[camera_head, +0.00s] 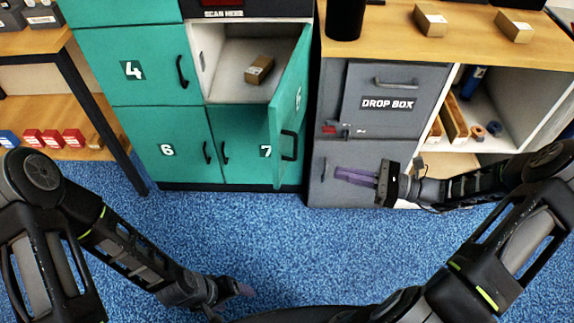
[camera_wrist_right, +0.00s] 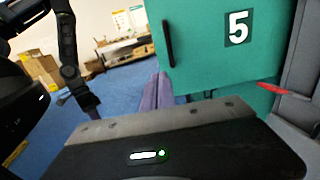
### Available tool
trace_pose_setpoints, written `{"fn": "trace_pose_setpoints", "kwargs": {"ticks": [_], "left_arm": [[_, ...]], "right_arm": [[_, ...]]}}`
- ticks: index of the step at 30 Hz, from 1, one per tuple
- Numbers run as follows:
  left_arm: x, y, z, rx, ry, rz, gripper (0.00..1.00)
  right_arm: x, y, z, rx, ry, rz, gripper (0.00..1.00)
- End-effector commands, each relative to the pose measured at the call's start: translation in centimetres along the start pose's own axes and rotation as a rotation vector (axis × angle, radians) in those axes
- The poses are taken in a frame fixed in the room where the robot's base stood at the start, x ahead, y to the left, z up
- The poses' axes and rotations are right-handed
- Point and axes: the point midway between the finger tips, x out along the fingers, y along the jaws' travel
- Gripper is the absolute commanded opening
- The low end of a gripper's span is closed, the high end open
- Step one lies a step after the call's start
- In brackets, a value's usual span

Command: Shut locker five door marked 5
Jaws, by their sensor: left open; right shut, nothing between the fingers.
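The locker five door (camera_head: 292,105) is teal and stands swung open toward me, seen nearly edge-on in the head view. Its white 5 on a dark label and its black handle show in the right wrist view (camera_wrist_right: 222,45). The open compartment (camera_head: 232,62) behind it holds a small brown carton (camera_head: 259,70). My right gripper (camera_head: 340,174) is shut and empty, right of the door and in front of the grey cabinet, its purple fingers pointing left. My left gripper (camera_head: 243,290) is low over the blue floor, well away from the door; its fingers are small in view.
The grey drop box cabinet (camera_head: 388,100) stands just right of the door. Teal lockers 4 (camera_head: 132,70), 6 (camera_head: 167,150) and 7 (camera_head: 265,152) are shut. Open shelves (camera_head: 490,110) are at the right. The blue carpet in front is clear.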

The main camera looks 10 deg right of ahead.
Motion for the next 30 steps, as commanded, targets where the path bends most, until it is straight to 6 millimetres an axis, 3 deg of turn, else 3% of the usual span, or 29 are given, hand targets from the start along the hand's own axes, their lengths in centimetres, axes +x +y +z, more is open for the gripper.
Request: {"fn": "trace_pose_setpoints", "kwargs": {"ticks": [8, 14, 30], "left_arm": [[0.0, 0.0, 0.0, -0.001, -0.001, 0.000, 0.74], [-0.2, 0.0, 0.0, -0.001, -0.001, 0.000, 0.74], [-0.8, 0.3, 0.0, -0.001, -0.001, 0.000, 0.74]], "right_arm": [[0.2, 0.1, -0.1, -0.001, 0.002, 0.002, 0.00], [1.7, 0.1, 0.0, 0.000, 0.001, 0.003, 0.00], [11.6, 0.2, 0.0, 0.001, 0.001, 0.004, 0.00]]}}
